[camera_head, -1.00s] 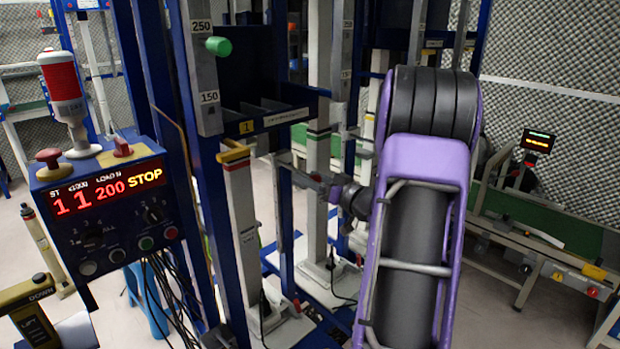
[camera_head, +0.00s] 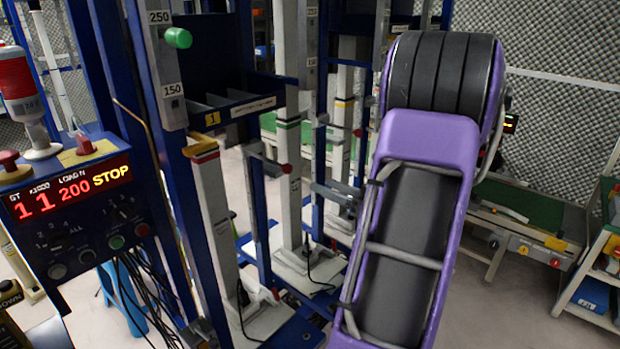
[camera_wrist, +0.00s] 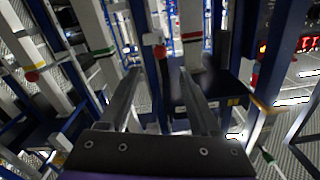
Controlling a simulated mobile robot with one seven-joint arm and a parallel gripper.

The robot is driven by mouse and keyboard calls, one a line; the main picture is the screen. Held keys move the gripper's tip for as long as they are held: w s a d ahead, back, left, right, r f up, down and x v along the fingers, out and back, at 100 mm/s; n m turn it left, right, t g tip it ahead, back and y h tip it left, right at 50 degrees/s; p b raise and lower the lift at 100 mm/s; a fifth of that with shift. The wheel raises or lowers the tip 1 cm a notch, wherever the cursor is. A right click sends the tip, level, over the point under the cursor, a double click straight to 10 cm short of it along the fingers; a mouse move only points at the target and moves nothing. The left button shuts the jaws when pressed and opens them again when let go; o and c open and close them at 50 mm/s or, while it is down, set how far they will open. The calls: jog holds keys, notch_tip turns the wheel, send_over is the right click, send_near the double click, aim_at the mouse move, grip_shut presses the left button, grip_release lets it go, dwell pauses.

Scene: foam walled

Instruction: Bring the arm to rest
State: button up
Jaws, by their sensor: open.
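In the wrist view my gripper (camera_wrist: 160,78) shows as two long grey fingers standing apart with nothing between them. Beyond the fingers are blue and white posts of a test frame. In the head view my purple and black arm (camera_head: 415,230) rises on the right of the middle, bent at the top. My gripper is mostly hidden behind it there; grey bars just left of the arm may be its fingers. I cannot tell how far the fingers are from the posts.
A blue test frame with white posts (camera_head: 217,215) stands close left of the arm. A control box (camera_head: 75,215) reading "STOP" is at the far left. A green conveyor (camera_head: 530,205) and a shelf rack (camera_head: 600,262) stand to the right. Grey floor is clear at lower right.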

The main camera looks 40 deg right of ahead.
jog(key=shift+s+d, duration=0.1)
jog(key=shift+s, duration=0.95)
